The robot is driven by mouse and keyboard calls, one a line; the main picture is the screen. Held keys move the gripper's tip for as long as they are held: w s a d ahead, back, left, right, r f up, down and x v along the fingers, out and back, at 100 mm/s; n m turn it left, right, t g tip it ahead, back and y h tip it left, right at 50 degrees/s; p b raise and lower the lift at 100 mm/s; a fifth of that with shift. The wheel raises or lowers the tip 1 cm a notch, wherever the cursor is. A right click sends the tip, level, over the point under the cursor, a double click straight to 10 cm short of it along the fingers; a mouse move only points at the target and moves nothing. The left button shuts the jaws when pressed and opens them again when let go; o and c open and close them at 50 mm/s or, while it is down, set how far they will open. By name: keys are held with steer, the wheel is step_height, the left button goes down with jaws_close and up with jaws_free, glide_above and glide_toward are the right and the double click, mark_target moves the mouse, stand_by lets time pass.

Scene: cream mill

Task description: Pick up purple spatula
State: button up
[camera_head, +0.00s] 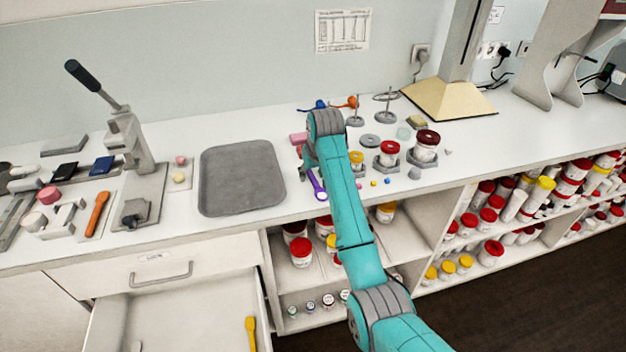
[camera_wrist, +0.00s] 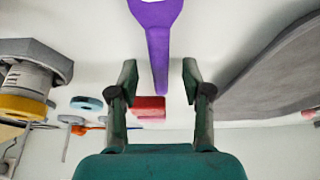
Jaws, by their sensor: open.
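The purple spatula (camera_head: 317,186) lies on the white counter near its front edge, right of the grey tray, partly beside my arm. In the wrist view the purple spatula (camera_wrist: 157,38) has its forked wide end at the top, and its narrow end points down between the fingertips. My gripper (camera_wrist: 159,76) is open, with one finger on each side of that narrow end. I see no finger touching it, and the height gap cannot be told. In the head view my arm hides most of the gripper.
A pink-red block (camera_wrist: 150,106) lies close to the spatula's narrow end. The grey tray (camera_head: 241,178) is to the left in the head view. Lidded jars (camera_head: 388,153) and small weights stand to the right. An open drawer (camera_head: 175,318) sits below the counter.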

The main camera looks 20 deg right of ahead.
jaws_close()
steer(key=shift+r, duration=0.1)
